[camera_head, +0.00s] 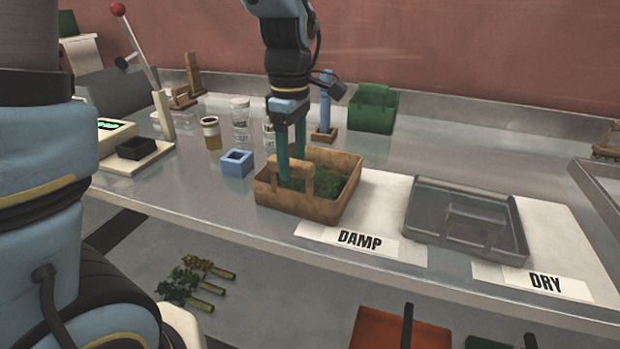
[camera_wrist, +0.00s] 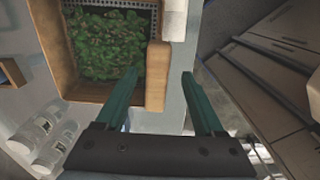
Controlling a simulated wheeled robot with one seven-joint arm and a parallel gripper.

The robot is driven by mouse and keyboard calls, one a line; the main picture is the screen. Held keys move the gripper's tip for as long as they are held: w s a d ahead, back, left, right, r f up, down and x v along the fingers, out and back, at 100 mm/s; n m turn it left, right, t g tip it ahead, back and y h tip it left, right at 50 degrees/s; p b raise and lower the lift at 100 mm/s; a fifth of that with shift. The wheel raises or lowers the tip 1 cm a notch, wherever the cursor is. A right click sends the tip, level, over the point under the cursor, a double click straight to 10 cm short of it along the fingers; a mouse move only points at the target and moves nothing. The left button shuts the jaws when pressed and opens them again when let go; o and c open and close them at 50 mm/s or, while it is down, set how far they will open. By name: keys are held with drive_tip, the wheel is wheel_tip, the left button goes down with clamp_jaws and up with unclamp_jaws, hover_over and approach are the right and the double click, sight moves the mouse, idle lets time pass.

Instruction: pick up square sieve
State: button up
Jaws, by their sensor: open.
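The square sieve (camera_head: 345,172) is a brown wooden tray holding green leaves, on the counter by the DAMP label. In the wrist view the sieve (camera_wrist: 88,95) shows a perforated mesh at its edge. Its wooden handle (camera_head: 306,182) stands up at the near side. My gripper (camera_head: 291,165) is open with its teal fingers pointing down at the handle. In the wrist view the handle (camera_wrist: 158,75) lies between the two fingertips. I cannot tell whether either finger touches it.
A grey tray (camera_head: 425,218) lies to the right by the DRY label (camera_head: 545,283). A blue square cup (camera_head: 237,163), glass jars (camera_head: 241,120) and a lever press (camera_head: 150,80) stand to the left. A green box (camera_head: 373,108) is behind. The counter's front edge is close to the sieve.

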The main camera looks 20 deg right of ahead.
sight(318, 189)
wheel_tip(318, 189, down, 5)
drive_tip(key=shift+w+r+p, duration=0.1)
drive_tip(key=shift+w+p, duration=0.05)
drive_tip(key=shift+p, duration=0.5)
drive_tip(key=shift+d, duration=0.1)
drive_tip(key=shift+c, duration=0.3)
clamp_jaws()
idle(0.6)
